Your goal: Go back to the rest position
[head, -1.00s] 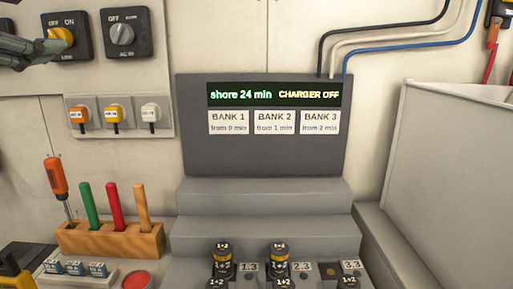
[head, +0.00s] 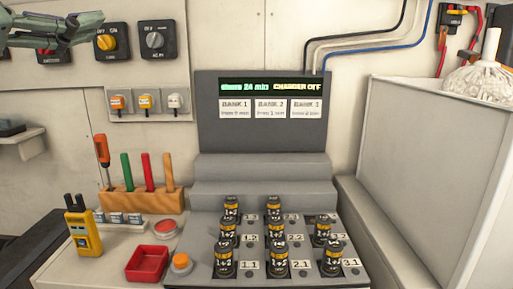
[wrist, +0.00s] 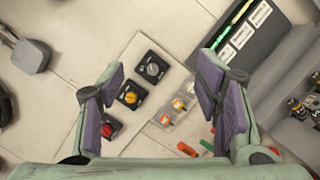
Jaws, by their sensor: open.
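My gripper (head: 88,28) shows at the upper left of the head view, in front of the wall by the yellow-knobbed OFF/ON switch (head: 106,43). In the wrist view my gripper (wrist: 160,68) is open, with its two purple-padded fingers wide apart and nothing between them. Beyond the fingers, the wall panel shows the AC switch (wrist: 151,68), the yellow-knobbed switch and a red-knobbed switch (wrist: 110,130). Most of the red switch is hidden behind my gripper in the head view.
A grey console (head: 262,135) reads "CHARGER OFF", with several black-and-yellow cylinders below it. A wooden tool rack (head: 140,200), red tray (head: 147,263) and yellow meter (head: 83,228) stand left. A pale bin (head: 430,170) stands right. Cables (head: 375,40) run above.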

